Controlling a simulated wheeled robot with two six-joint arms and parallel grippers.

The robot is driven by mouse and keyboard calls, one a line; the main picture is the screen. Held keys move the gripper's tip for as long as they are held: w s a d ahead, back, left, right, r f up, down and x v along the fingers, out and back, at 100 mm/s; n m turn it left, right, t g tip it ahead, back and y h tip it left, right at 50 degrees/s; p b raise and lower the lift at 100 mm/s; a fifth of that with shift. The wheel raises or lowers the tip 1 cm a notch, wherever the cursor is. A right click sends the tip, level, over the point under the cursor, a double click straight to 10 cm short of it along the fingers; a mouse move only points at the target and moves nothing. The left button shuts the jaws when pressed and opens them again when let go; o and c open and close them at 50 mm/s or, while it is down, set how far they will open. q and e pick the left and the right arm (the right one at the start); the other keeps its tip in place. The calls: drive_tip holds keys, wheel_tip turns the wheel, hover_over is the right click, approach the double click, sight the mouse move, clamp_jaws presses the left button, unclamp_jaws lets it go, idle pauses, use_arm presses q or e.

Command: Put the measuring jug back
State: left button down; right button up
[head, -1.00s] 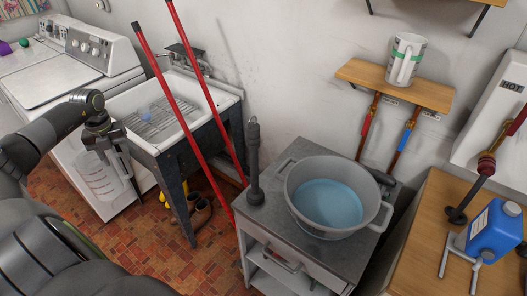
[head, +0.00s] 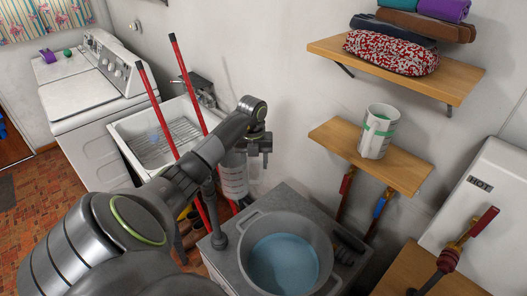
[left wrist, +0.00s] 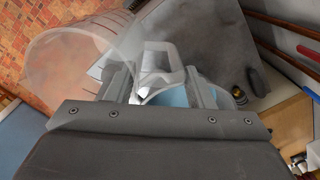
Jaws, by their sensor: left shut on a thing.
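My left gripper (head: 259,150) is shut on the handle of the clear measuring jug (head: 233,178). The jug hangs upright beside the wall, apart from the gray cabinet top below it. In the left wrist view the clear jug (left wrist: 75,55) is at the upper left, with its handle (left wrist: 154,72) between the fingers of my left gripper (left wrist: 160,82). The small wooden shelf (head: 405,176) to the right of the gripper holds a white, green-banded container (head: 378,131). My right gripper is not in view.
A gray pot (head: 326,274) of blue liquid stands on the gray cabinet (head: 297,197). Two red poles (head: 151,91) lean at the white tub (head: 123,127). A higher shelf (head: 397,72) holds folded cloths.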

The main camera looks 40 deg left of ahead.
use_arm(q)
drive_tip(key=w+d+r+p, duration=0.2)
drive_tip(key=w+d+r, duration=0.3)
drive_tip(key=d+r, duration=0.25)
wheel_tip(320, 180, down, 19)
drive_tip(key=d+b, duration=0.1)
drive_tip(key=b, duration=0.9)
drive_tip(key=shift+w+m+b, duration=0.15)
drive_tip(key=shift+m+b, duration=0.15)
drive_tip(key=shift+b, duration=0.1)
drive_tip(key=shift+r, duration=0.1)
drive_tip(key=c, duration=1.1)
unclamp_jaws()
drive_tip(key=shift+f, duration=0.2)
drive_tip(key=o, duration=0.4)
drive_tip(key=shift+o, duration=0.2)
drive_tip(key=shift+r, duration=0.15)
